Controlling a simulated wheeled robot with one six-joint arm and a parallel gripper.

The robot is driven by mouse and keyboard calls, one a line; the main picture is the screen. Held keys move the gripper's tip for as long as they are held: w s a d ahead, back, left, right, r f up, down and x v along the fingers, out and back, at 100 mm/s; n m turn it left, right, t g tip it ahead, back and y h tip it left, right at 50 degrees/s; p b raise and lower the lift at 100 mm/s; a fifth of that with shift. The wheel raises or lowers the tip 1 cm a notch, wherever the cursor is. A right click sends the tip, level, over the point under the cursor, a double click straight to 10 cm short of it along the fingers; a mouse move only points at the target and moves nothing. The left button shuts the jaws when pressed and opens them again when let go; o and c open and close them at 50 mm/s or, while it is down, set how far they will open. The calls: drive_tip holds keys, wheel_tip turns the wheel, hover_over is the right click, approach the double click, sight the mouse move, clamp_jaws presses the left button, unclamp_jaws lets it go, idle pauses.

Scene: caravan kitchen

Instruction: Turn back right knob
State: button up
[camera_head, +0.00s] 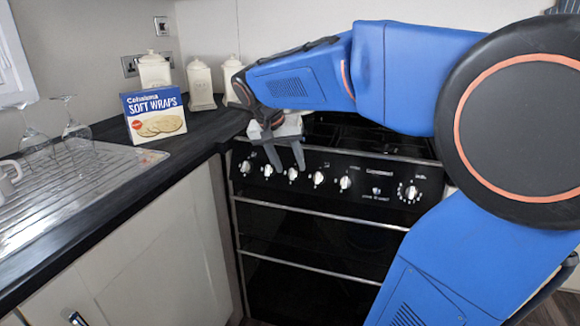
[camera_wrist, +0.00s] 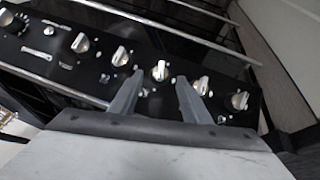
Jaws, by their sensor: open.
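A row of silver knobs runs along the black front panel of the cooker (camera_head: 380,178). My gripper (camera_head: 290,170) is open at this panel, pointing down and forward. Its two fingers stand around the third knob from the left (camera_head: 292,174). In the wrist view that knob (camera_wrist: 160,71) shows between the fingertips (camera_wrist: 159,77), apart from both as far as I can see. Neighbouring knobs (camera_wrist: 201,86) and (camera_wrist: 121,56) lie outside the fingers. The markings are too small to tell which knob is the back right one.
A worktop with a metal drainer (camera_head: 75,190), glasses (camera_head: 75,128) and a box of soft wraps (camera_head: 155,115) is on the left. White canisters (camera_head: 200,85) stand behind. A handle rail (camera_head: 320,212) runs below the knobs. The floor shows little.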

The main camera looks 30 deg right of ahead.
drive_tip(key=shift+w+d+f, duration=0.1)
drive_tip(key=shift+d+f, duration=0.15)
drive_tip(key=shift+f, duration=0.45)
drive_tip(key=shift+c, duration=0.3)
drive_tip(key=c, duration=1)
drive_tip(key=shift+o, duration=0.2)
